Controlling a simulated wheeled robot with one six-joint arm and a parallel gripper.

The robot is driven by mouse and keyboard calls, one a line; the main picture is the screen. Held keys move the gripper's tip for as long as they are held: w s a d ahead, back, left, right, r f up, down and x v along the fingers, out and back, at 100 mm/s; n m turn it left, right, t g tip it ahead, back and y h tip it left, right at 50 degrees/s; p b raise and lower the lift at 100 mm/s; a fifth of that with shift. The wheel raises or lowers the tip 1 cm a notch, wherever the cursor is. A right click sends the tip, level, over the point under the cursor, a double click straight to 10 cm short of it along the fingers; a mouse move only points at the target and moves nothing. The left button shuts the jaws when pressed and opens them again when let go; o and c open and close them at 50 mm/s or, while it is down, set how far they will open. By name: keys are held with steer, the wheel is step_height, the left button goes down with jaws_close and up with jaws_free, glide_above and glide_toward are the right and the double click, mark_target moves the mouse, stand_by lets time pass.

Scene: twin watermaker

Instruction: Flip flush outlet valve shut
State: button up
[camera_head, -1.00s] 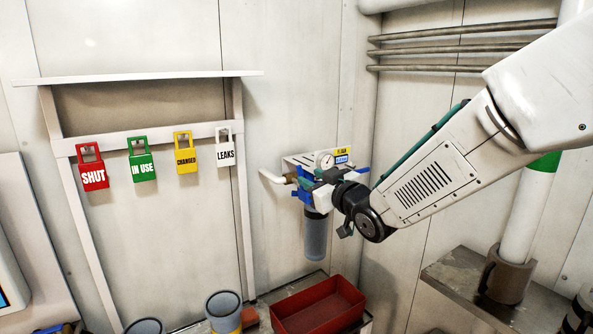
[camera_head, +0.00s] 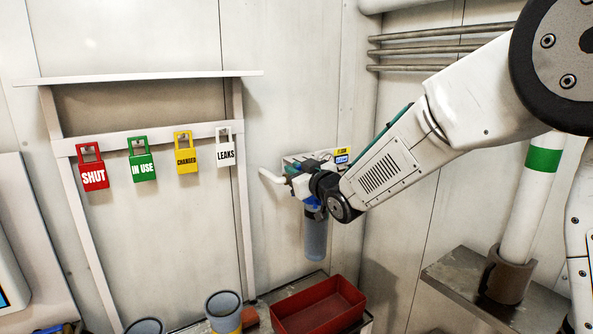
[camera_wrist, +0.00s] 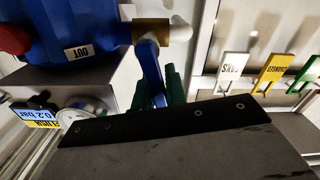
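The flush filter unit on the back wall shows in the head view as a grey bowl (camera_head: 315,235) under a head mostly hidden by my wrist. In the wrist view its blue housing (camera_wrist: 85,30) carries an OUT label (camera_wrist: 84,52). A yellowish valve body (camera_wrist: 150,33) on the white outlet pipe (camera_wrist: 180,32) has a blue lever (camera_wrist: 151,68) pointing toward my gripper. My gripper's green fingers (camera_wrist: 158,92) are on either side of the lever's end. Whether they touch it is hidden. In the head view, my gripper is at the valve, largely covered by my wrist.
A rack left of the unit holds SHUT (camera_head: 93,177), IN USE (camera_head: 142,168), CHANGED (camera_head: 186,158) and LEAKS (camera_head: 226,155) tags. A red bin (camera_head: 318,310) stands below. A gauge (camera_wrist: 72,117) and a 0.2 bar label (camera_wrist: 38,114) sit beside the housing.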

jaws_close()
steer(key=shift+w+d+m, duration=0.15)
steer(key=shift+d+m, duration=0.1)
steer(key=shift+m, duration=0.45)
steer(key=shift+w+d+m, duration=0.15)
steer(key=shift+d+m, duration=0.1)
steer(key=shift+m, duration=0.45)
steer(key=o, duration=0.6)
jaws_free()
